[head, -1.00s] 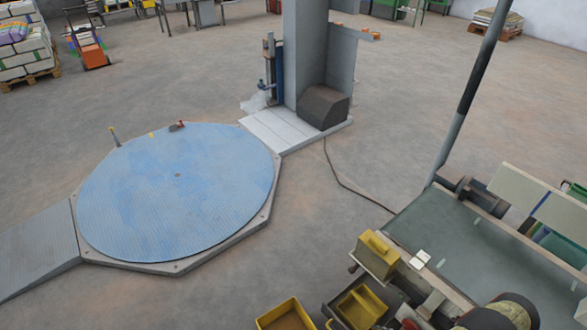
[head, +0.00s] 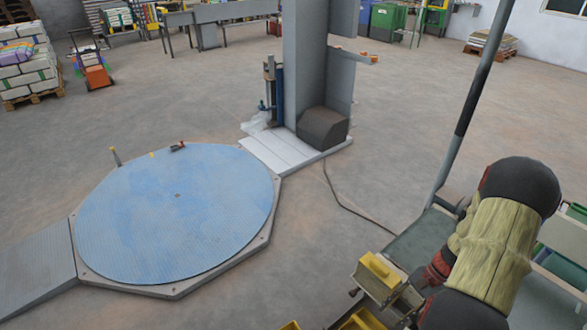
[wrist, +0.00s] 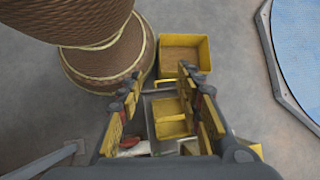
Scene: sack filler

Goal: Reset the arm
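My gripper (wrist: 160,80) is open in the wrist view, its two yellow-padded fingers apart with nothing between them. It points down over yellow bins and a grey tray; its height above them is hard to judge. In the head view my arm (head: 490,240), with pale covers and black and red joints, rises at the lower right over the conveyor. My gripper cannot be made out there.
A green conveyor (head: 420,240) lies beneath my arm, with a yellow-topped box (head: 378,275) at its near end. A yellow bin (wrist: 185,55) lies below my gripper. A blue turntable (head: 175,210) stands left, before a grey column (head: 305,70).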

